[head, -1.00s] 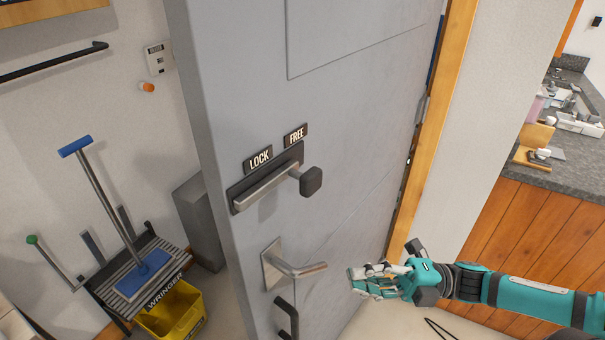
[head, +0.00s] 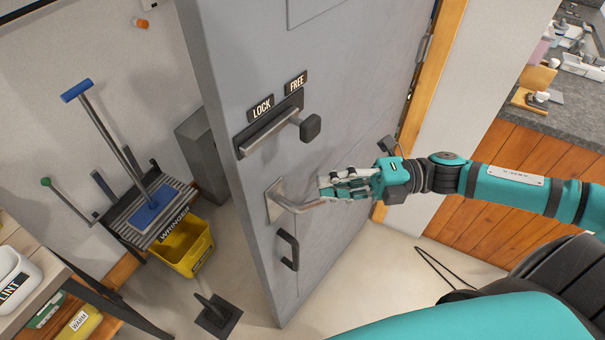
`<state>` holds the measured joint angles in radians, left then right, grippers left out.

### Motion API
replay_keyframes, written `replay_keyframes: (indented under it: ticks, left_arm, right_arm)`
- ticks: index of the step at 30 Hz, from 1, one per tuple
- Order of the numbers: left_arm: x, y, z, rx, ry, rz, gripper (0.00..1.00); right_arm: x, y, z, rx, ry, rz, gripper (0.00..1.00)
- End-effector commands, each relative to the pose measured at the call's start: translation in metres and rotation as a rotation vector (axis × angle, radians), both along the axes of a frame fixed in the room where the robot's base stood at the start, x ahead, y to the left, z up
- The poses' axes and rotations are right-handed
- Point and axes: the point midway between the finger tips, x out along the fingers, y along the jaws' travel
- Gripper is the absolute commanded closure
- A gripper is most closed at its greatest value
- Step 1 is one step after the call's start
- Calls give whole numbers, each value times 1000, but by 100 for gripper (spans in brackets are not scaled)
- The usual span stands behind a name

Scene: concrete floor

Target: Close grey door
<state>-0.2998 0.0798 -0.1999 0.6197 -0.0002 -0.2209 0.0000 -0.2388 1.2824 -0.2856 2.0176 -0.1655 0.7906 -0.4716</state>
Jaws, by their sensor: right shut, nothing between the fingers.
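The grey door (head: 355,90) stands open in the middle of the head view, with its free edge toward the left and its hinge side at the wooden frame on the right. It carries a lock bar with a black knob (head: 310,128), a metal lever handle (head: 277,200) and a black pull handle (head: 288,249). My right gripper (head: 328,187) is shut and empty. Its fingertips are at the tip of the lever handle and overlap it in the picture; I cannot tell whether they touch. My left gripper is not in view.
A yellow wringer bucket (head: 183,247), a blue-handled mop tool (head: 110,140) and a grey box (head: 205,155) stand left of the door. A shelf with bins (head: 20,275) is at lower left. A wood-panelled counter (head: 530,160) is on the right.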

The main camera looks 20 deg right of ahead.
Motion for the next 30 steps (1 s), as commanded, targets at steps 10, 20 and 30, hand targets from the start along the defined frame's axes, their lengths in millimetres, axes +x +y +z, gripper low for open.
replay_keyframes:
  ticks: [10, 20, 30]
  left_arm:
    - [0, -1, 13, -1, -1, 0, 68]
    - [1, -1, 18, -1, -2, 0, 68]
    - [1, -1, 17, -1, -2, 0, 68]
  right_arm:
    - [29, 31, 4, 2, -3, -1, 100]
    - [41, 38, 1, 2, 3, 0, 100]
    - [42, 38, 0, 2, 2, -3, 100]
